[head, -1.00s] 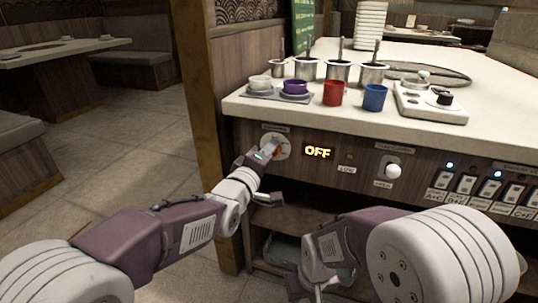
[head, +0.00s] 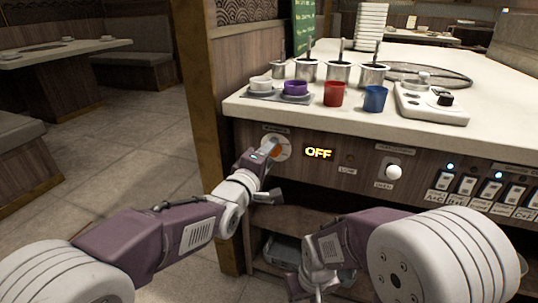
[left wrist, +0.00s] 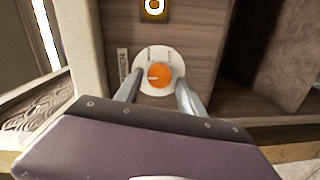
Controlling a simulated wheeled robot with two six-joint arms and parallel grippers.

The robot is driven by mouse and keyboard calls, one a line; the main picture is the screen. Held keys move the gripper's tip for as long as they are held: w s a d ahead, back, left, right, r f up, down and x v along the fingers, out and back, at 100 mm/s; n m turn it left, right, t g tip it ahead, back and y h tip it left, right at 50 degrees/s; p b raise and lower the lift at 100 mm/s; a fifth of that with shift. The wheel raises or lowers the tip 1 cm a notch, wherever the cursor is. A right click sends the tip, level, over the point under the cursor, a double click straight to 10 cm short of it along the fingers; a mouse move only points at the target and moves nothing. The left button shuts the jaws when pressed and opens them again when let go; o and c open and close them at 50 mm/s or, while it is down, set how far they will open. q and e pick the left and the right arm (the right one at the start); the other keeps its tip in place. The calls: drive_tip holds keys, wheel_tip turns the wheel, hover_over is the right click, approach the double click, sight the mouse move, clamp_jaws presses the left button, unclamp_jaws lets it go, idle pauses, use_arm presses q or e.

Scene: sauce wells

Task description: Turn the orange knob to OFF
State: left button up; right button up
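The orange knob (head: 274,150) sits on a round white dial plate on the counter's wood front. It also shows in the left wrist view (left wrist: 160,75), with its light pointer mark toward the left of that picture. A lit sign (head: 318,153) beside the dial reads OFF. My left gripper (head: 272,166) is in front of the dial.
A white knob (head: 393,172) and a row of switches (head: 482,189) are further right on the panel. The countertop (head: 300,110) holds a red cup (head: 333,93), a blue cup (head: 375,98) and several sauce wells. An open shelf lies below the panel.

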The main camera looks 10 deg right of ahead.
use_arm(q)
drive_tip(key=shift+r, duration=0.1)
drive_tip(key=p+v, duration=0.3)
drive_tip(key=v, duration=0.6)
drive_tip(key=shift+p, duration=0.35)
drive_tip(key=shift+a, duration=0.1)
